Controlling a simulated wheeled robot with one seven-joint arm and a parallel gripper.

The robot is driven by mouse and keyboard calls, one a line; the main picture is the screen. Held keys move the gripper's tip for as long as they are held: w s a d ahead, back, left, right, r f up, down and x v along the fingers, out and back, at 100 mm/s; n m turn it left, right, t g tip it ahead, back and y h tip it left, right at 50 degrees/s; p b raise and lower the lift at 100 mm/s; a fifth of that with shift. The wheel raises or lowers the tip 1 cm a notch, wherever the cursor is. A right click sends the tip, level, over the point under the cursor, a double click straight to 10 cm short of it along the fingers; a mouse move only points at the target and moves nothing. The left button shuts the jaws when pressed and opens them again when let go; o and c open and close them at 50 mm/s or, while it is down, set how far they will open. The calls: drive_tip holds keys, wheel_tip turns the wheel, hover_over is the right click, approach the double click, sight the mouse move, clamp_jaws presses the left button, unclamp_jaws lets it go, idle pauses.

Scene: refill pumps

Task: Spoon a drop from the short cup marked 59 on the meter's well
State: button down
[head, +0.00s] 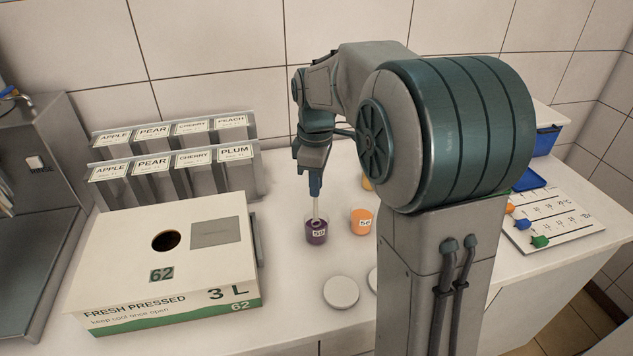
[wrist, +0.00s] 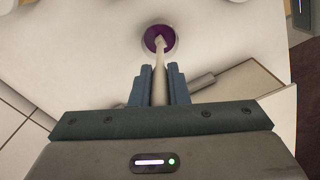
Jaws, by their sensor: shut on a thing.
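The short cup (head: 317,236) holds dark purple liquid and bears a label that looks like 59. It stands upright on the counter, below my gripper (head: 316,188). My gripper points down and is shut on a pale spoon (head: 317,210), whose lower end is inside the cup. In the wrist view the spoon's handle (wrist: 159,85) runs between the two fingers of my gripper (wrist: 157,70) to the purple cup (wrist: 160,39). The spoon's bowl seems to be in or over the liquid; I cannot tell how deep. I cannot make out the meter or its well.
An orange cup (head: 361,222) stands close to the right of the purple one, with another partly hidden behind. A white disc (head: 341,292) lies in front. A large carton (head: 170,262) and labelled racks (head: 175,165) fill the left. A marked board (head: 553,222) lies right, beyond my arm.

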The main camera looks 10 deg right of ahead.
drive_tip(key=shift+r+p, duration=2.3)
drive_tip(key=shift+r, duration=0.75)
